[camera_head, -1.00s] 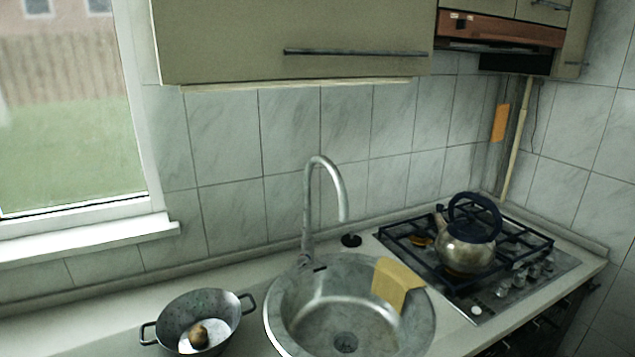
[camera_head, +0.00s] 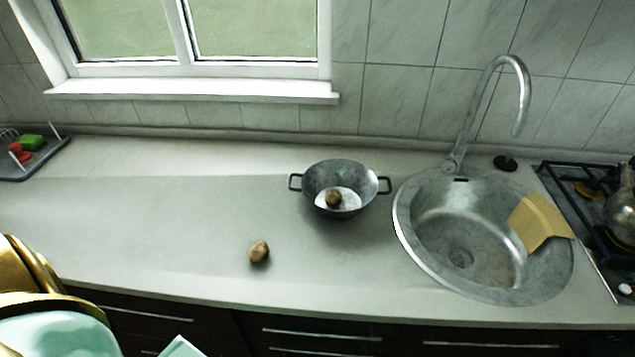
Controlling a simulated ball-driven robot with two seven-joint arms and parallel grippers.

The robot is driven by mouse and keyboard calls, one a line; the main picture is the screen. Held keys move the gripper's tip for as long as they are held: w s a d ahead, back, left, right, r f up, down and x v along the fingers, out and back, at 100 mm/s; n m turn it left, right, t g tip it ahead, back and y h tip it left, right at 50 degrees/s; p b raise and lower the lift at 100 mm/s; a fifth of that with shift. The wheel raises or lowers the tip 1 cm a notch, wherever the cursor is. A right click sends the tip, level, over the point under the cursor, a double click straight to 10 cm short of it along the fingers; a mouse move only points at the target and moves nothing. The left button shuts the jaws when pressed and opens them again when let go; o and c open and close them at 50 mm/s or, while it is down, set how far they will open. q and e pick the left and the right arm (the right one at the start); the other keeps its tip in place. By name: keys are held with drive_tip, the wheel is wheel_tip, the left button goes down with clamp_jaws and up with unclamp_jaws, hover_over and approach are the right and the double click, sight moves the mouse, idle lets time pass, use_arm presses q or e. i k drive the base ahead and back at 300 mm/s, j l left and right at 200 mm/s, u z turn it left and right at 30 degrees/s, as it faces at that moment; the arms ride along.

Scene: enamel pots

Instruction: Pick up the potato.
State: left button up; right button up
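A small brown potato (camera_head: 259,251) lies on the bare counter, left of and in front of the pot. A second brown potato-like lump (camera_head: 333,197) lies inside the grey two-handled enamel pot (camera_head: 313,177), which stands on the counter left of the sink. Gold and mint parts of my own body (camera_head: 45,318) show at the lower left, apart from both potatoes. No gripper fingers can be made out in the view.
The round metal sink (camera_head: 400,222) with a tap (camera_head: 523,90) and a yellow cloth (camera_head: 541,222) is to the right, beside the gas hob (camera_head: 590,235). A grey tray (camera_head: 45,157) with small items is far left. The left counter is largely clear.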

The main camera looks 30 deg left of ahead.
sight(259, 252)
drive_tip(key=u, duration=1.45)
